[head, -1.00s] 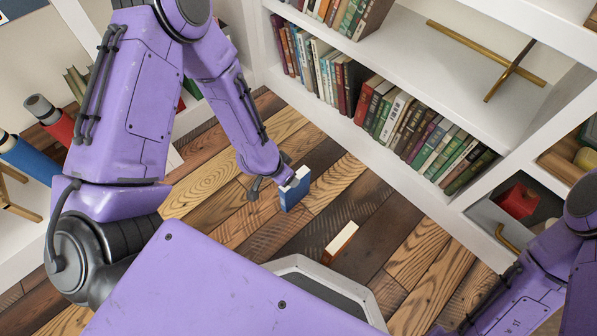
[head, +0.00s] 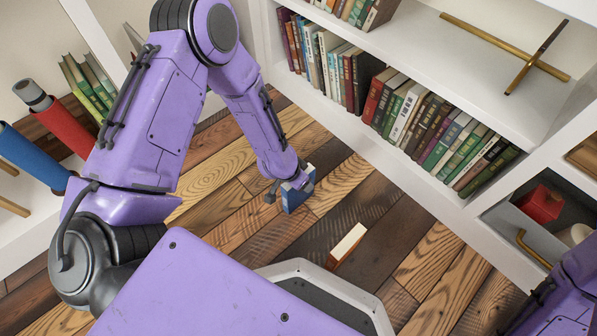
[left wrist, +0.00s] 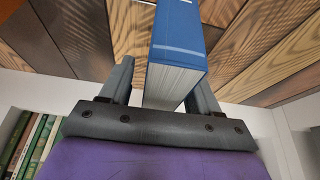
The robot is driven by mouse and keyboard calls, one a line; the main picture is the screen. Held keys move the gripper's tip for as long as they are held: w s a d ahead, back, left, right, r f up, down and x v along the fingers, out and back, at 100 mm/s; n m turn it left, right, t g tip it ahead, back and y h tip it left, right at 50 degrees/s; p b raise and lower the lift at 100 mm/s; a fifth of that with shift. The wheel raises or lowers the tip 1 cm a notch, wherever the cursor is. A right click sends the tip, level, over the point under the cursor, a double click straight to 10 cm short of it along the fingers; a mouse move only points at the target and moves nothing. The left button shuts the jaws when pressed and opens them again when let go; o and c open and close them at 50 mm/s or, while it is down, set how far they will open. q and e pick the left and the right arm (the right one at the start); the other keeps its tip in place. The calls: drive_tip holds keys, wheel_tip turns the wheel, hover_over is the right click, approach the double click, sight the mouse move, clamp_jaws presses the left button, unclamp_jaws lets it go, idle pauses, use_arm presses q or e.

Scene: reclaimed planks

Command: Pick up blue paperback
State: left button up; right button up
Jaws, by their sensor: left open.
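The blue paperback (head: 294,199) stands upright on the wooden floor in the head view, partly covered by my left gripper (head: 288,188). In the left wrist view the blue paperback (left wrist: 179,40) shows its blue cover and pale page edges. My left gripper (left wrist: 160,88) is open, with one finger on each side of the book. I cannot tell whether either finger touches it. My right gripper is out of view; only part of the right arm shows at the lower right of the head view.
Another small book with pale pages (head: 347,243) stands on the floor to the right of the paperback. A white bookshelf (head: 430,195) with rows of books borders the floor behind and to the right. Bare floor lies between the paperback and the shelf.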

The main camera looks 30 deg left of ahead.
use_arm(q)
drive_tip(key=shift+f, duration=0.25)
idle(0.5)
clamp_jaws()
